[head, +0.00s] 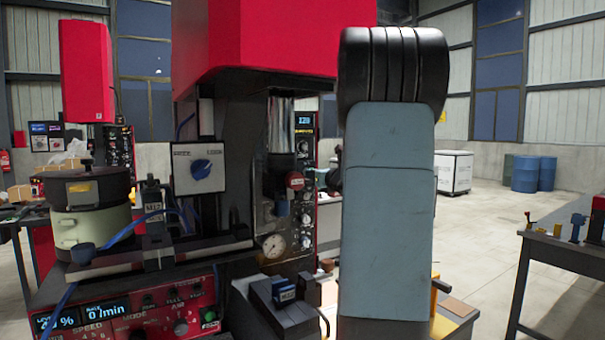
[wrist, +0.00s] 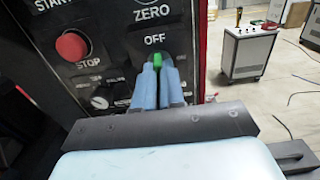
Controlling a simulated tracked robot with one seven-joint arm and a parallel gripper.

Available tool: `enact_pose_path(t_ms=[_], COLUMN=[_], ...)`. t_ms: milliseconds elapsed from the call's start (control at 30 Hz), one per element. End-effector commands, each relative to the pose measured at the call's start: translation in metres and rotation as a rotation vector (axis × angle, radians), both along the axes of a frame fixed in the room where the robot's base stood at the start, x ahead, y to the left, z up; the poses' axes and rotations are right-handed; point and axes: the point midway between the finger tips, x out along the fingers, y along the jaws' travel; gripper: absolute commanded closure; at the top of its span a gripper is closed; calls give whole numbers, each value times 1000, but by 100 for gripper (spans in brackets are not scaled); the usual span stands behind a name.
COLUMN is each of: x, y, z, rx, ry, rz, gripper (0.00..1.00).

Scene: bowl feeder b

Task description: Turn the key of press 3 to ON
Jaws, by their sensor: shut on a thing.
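In the wrist view my gripper (wrist: 157,72) has its two light blue fingers shut on a green key (wrist: 156,60). The key's top edge shows between the fingertips, just below the label OFF on the dark press panel (wrist: 115,20). The key looks upright under that label; its lower part and any ON label are hidden by the fingers. In the head view the press (head: 265,45) with its red head stands in the middle. My arm covers part of its right side there, and the gripper and key are hidden. I cannot read a press number.
A red STOP button (wrist: 72,46) and small knobs sit left of the key. A pressure gauge (head: 271,246) and a feeder bowl (head: 88,225) are on the press bench. A bench (head: 560,250) stands at the right. A white cabinet (head: 455,172) stands on open floor behind.

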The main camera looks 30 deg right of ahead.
Motion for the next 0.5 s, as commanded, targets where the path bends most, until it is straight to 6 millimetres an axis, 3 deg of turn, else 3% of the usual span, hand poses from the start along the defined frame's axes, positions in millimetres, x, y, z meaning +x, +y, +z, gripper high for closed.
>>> enact_pose_path(t_ms=[333,500], x=[0,1], y=[1,1], z=[0,0], rx=[7,130], ry=[0,-8], rz=[1,2], gripper=[100,100])
